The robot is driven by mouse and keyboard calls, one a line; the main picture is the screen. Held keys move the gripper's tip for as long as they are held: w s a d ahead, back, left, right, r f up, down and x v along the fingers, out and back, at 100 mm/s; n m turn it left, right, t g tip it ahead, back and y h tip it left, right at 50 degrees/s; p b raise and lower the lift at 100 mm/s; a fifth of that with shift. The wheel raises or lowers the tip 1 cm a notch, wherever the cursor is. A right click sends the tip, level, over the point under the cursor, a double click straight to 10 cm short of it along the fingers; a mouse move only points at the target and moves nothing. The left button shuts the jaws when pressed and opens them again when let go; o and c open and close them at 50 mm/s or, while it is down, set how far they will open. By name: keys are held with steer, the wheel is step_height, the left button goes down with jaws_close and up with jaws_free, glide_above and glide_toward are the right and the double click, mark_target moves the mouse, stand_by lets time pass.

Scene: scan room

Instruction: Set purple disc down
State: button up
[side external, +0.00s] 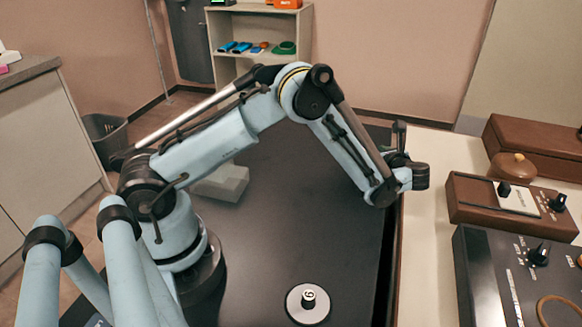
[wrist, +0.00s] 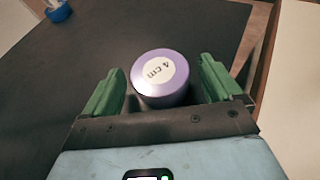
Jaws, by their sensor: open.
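The purple disc (wrist: 165,100), with a round white label reading "4 cm", shows in the wrist view over the dark tabletop (wrist: 60,75). My gripper (wrist: 162,72) has its two green fingers spread, one on each side of the disc. A gap shows between the disc and each finger, narrower on the left. The disc's underside is hidden, so its contact with the surface cannot be seen directly. In the side external view my gripper (side external: 408,160) is at the right edge of the dark table (side external: 290,215), and the disc is not visible there.
A white disc with a black knob (side external: 308,304) lies at the table's near edge. Control boxes (side external: 515,205) and a dark panel (side external: 510,275) stand on the pale counter (side external: 430,235) at right. A pale block (side external: 222,182) is behind my arm. The table's middle is clear.

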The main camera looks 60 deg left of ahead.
steer(key=shift+r, duration=0.2)
steer(key=v, duration=1.1)
steer(key=shift+d, duration=0.15)
steer(key=s+a+r+n+t+h, duration=0.1)
steer(key=s+a+r+n+h, duration=0.3)
steer(key=s+r+n+h, duration=0.4)
steer(key=s+d+n+t+h, duration=0.3)
steer(key=s+n+h, duration=0.2)
steer(key=s+n, duration=0.6)
steer(key=shift+r+n+t, duration=0.3)
steer(key=shift+r+n, duration=0.1)
steer(key=shift+n, duration=0.2)
